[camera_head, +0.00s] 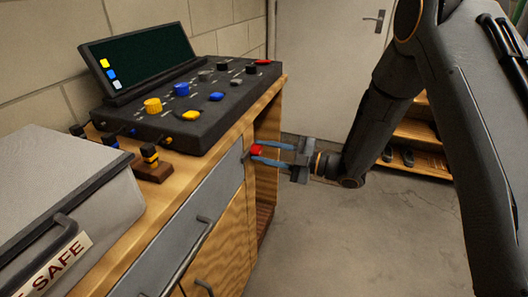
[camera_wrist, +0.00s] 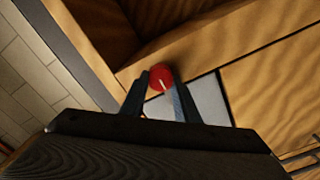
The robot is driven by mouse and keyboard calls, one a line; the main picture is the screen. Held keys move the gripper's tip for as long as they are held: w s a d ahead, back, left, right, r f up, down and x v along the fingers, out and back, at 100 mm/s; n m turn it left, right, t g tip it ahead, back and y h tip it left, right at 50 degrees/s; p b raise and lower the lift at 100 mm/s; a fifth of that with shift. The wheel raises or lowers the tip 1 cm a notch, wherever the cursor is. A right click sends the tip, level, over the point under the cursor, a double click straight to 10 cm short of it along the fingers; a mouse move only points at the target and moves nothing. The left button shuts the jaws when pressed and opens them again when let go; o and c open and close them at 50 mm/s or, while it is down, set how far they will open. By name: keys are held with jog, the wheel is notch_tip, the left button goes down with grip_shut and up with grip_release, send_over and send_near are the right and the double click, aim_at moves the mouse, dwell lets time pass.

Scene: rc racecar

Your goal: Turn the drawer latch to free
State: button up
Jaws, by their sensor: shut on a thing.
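The drawer latch (camera_head: 257,150) is a small red knob at the right end of the grey drawer front (camera_head: 215,195). In the wrist view the red latch (camera_wrist: 160,77) has a pale line on its face, slanting up to the left from lower right. My gripper (camera_head: 262,153) reaches in from the right, its two blue-grey fingers above and below the knob. In the wrist view my gripper (camera_wrist: 160,88) has a finger on either side of the knob, shut on it. The drawer looks closed.
A black control panel (camera_head: 185,110) with coloured knobs and a dark screen stands on the wooden bench. A grey box marked SAFE (camera_head: 60,185) sits at the left. The drawer handle (camera_head: 190,250) sticks out below. Concrete floor is clear at the right.

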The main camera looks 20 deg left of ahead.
jog(key=shift+m, duration=0.4)
jog(key=m+p, duration=0.1)
jog(key=m, duration=0.2)
jog(key=shift+r+m, duration=0.1)
jog(key=shift+m, duration=0.2)
jog(key=m+p, duration=0.2)
jog(key=m, duration=0.2)
jog(key=shift+w+m, duration=0.15)
jog(key=shift+m, duration=0.15)
jog(key=m+p, duration=0.1)
jog(key=m, duration=0.3)
jog(key=shift+w+m, duration=0.1)
jog(key=shift+m, duration=0.2)
jog(key=shift+w+m+p, duration=0.1)
jog(key=shift+m+p, duration=0.4)
jog(key=shift+m, duration=1.7)
jog(key=o, duration=1)
jog(key=shift+d, duration=0.1)
jog(key=shift+o, duration=0.2)
